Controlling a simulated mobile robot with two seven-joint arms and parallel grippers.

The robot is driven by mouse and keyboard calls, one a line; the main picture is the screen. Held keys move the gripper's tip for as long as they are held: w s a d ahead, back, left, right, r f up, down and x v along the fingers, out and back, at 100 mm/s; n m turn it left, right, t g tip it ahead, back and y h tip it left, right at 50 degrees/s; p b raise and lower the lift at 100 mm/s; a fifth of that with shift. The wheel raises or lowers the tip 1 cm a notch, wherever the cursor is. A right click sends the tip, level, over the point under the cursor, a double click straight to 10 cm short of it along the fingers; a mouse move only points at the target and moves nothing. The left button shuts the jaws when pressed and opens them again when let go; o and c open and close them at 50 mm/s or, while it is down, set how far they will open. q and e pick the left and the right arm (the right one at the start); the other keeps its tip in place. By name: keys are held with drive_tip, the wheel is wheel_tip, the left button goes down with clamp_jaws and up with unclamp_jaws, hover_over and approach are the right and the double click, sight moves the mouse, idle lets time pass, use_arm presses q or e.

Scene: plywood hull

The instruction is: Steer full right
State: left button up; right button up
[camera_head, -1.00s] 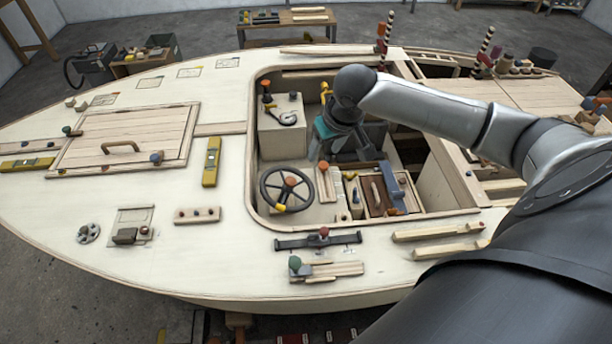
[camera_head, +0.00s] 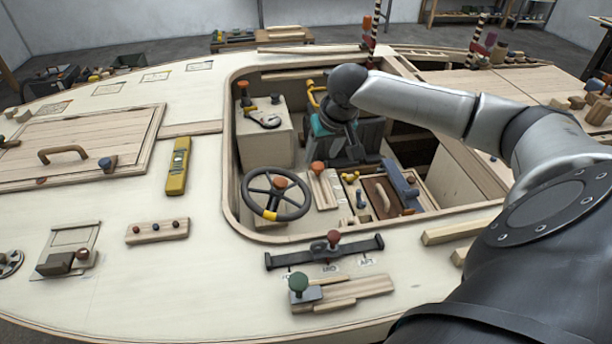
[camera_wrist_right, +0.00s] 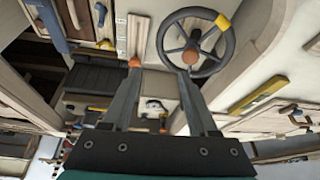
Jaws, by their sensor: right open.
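The dark steering wheel (camera_head: 275,193) sits in the cockpit opening, with an orange knob (camera_head: 279,182) near its middle. A yellow mark (camera_head: 270,215) is on its rim, at the near side in the head view. My right gripper (camera_head: 340,145) is over the cockpit, behind and to the right of the wheel and apart from it. The right wrist view shows its two fingers (camera_wrist_right: 158,72) spread and empty, with the wheel (camera_wrist_right: 193,42) beyond the right finger. Its fingertips are mostly hidden in the head view. My left gripper is not in view.
A console with an orange-topped lever (camera_head: 243,88) stands behind the wheel. A small orange-knobbed lever (camera_head: 317,168) and a tray of tools (camera_head: 378,200) are to its right. The cockpit's raised rim (camera_head: 232,200) surrounds them. A dark slide bar (camera_head: 297,257) lies on the near deck.

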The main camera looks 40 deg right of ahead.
wheel_tip(320, 180, down, 5)
drive_tip(key=b, duration=0.4)
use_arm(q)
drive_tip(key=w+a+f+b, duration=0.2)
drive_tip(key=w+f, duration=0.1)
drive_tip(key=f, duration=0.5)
use_arm(e)
approach(308, 194)
drive_tip(key=b+x, duration=0.2)
drive_tip(key=x, duration=0.1)
drive_tip(key=shift+w+d+f, duration=0.1)
drive_tip(key=shift+f, duration=0.15)
drive_tip(key=shift+b+x, duration=0.75)
drive_tip(key=shift+x, duration=0.3)
drive_tip(key=shift+b+x, duration=0.5)
drive_tip(key=shift+x, duration=0.5)
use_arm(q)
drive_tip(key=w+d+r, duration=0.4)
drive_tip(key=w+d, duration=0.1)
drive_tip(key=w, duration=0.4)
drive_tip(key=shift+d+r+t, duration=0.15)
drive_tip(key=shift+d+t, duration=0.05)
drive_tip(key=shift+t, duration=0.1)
use_arm(e)
drive_tip(key=shift+w+f, duration=0.2)
drive_tip(key=shift+f, duration=0.3)
drive_tip(key=shift+c, duration=0.3)
